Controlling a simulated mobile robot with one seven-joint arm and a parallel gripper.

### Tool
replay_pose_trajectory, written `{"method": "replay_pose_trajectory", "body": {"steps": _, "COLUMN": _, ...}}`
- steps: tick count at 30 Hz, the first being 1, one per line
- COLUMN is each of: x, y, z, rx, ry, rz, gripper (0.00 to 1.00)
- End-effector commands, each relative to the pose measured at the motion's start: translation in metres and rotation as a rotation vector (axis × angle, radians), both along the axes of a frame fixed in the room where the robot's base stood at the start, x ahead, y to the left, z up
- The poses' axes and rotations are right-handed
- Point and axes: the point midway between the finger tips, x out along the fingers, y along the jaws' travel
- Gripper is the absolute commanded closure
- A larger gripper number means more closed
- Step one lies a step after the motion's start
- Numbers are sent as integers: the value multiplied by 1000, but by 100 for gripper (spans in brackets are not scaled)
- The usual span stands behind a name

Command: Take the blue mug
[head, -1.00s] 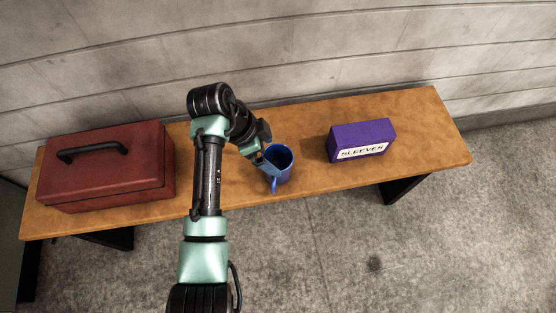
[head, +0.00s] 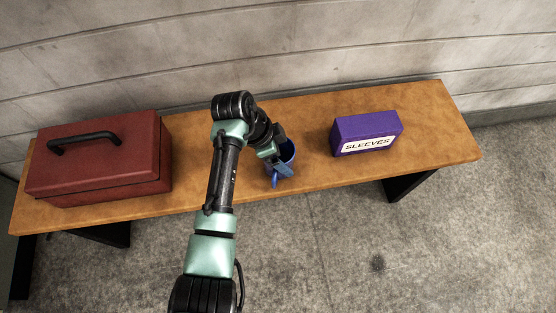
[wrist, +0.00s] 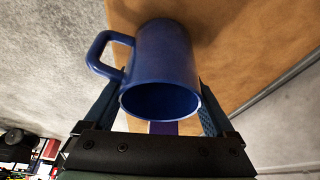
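The blue mug (head: 275,178) stands on the wooden bench, near its front edge and partly hidden by my gripper (head: 282,155). In the wrist view the mug (wrist: 165,55) fills the upper middle, its dark opening facing the camera and its handle on the left. My gripper's two blue fingers (wrist: 158,105) are spread, one on each side of the mug. The right finger looks very close to the mug wall; I cannot tell whether it touches. The gripper looks open around the mug.
On the bench (head: 430,130), a red toolbox (head: 95,165) with a black handle stands at the left. A purple box labelled SLEEVES (head: 367,130) stands right of the mug. A block wall (head: 300,50) rises behind. Bare bench lies at the right end.

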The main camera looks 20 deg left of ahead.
Motion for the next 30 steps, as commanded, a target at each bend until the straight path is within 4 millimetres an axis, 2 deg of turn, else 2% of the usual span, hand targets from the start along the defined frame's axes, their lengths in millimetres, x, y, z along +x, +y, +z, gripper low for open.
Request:
{"method": "replay_pose_trajectory", "body": {"steps": 1, "x": 0, "y": 0, "z": 0, "rx": 0, "ry": 0, "rz": 0, "gripper": 25}}
{"method": "replay_pose_trajectory", "body": {"steps": 9, "x": 0, "y": 0, "z": 0, "rx": 0, "ry": 0, "rz": 0, "gripper": 74}}
{"method": "replay_pose_trajectory", "body": {"steps": 12, "x": 0, "y": 0, "z": 1, "rx": 0, "ry": -1, "rz": 0, "gripper": 88}}
{"method": "replay_pose_trajectory", "body": {"steps": 20, "x": 0, "y": 0, "z": 7, "rx": 1, "ry": -2, "rz": 0, "gripper": 88}}
{"method": "replay_pose_trajectory", "body": {"steps": 23, "x": 1, "y": 0, "z": 22, "rx": 1, "ry": -5, "rz": 0, "gripper": 88}}
{"method": "replay_pose_trajectory", "body": {"steps": 30, "x": 1, "y": 1, "z": 72, "rx": 2, "ry": -4, "rz": 0, "gripper": 88}}
